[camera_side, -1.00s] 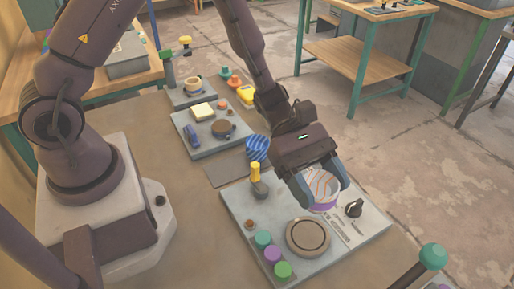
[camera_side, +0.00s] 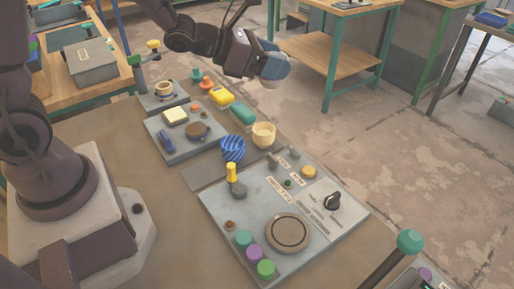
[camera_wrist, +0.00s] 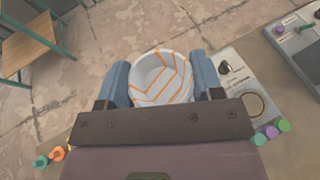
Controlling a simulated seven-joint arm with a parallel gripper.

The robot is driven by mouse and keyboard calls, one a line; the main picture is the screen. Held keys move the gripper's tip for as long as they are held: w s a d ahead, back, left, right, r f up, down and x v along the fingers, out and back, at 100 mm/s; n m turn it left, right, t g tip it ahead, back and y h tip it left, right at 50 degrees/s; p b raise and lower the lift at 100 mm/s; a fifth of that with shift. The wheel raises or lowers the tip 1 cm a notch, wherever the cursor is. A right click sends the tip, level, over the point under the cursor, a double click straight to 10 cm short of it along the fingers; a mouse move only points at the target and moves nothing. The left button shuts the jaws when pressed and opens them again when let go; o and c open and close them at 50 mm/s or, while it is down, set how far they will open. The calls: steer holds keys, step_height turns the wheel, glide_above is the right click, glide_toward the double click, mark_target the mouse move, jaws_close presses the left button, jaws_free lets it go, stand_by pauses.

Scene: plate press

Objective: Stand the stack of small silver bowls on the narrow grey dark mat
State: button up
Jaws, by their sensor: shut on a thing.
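My gripper (camera_side: 272,70) is raised high beyond the far side of the bench, over the floor in the side view. Its blue-grey fingers (camera_wrist: 160,82) are shut on a silver-white bowl with orange stripes (camera_wrist: 161,78). In the side view only a pale bit of the bowl (camera_side: 272,84) shows below the fingers. I cannot tell how many bowls are stacked in it. The narrow dark grey mat (camera_side: 203,176) lies flat on the bench between two grey panels, well below and left of my gripper.
A blue striped cup (camera_side: 233,148) stands by the mat's far end, with a cream bowl (camera_side: 263,134) beside it. A yellow-topped lever (camera_side: 232,175) rises from the large grey control panel (camera_side: 320,225) near the mat. A smaller panel (camera_side: 170,145) holds several items. The mat's near part is bare.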

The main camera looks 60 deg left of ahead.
steer(key=shift+n+y, duration=0.5)
steer(key=a+r, duration=0.1)
steer(key=r, duration=0.2)
steer(key=a+r, duration=0.1)
steer(key=shift+s+a+r, duration=0.15)
steer(key=shift+a, duration=0.15)
steer(key=shift+r, duration=0.1)
steer(key=shift+d+m+h, duration=0.15)
steer(key=shift+m+h, duration=0.25)
steer(key=s+d+f+m+g+h, duration=0.45)
steer(key=s+f+m+h, duration=0.2)
steer(key=f, duration=0.35)
steer(key=m+g+h, duration=0.2)
steer(key=m+g, duration=0.5)
steer(key=g, duration=0.1)
glide_above(193, 221)
steer(key=shift+f, duration=9.2)
steer(key=shift+f, duration=0.1)
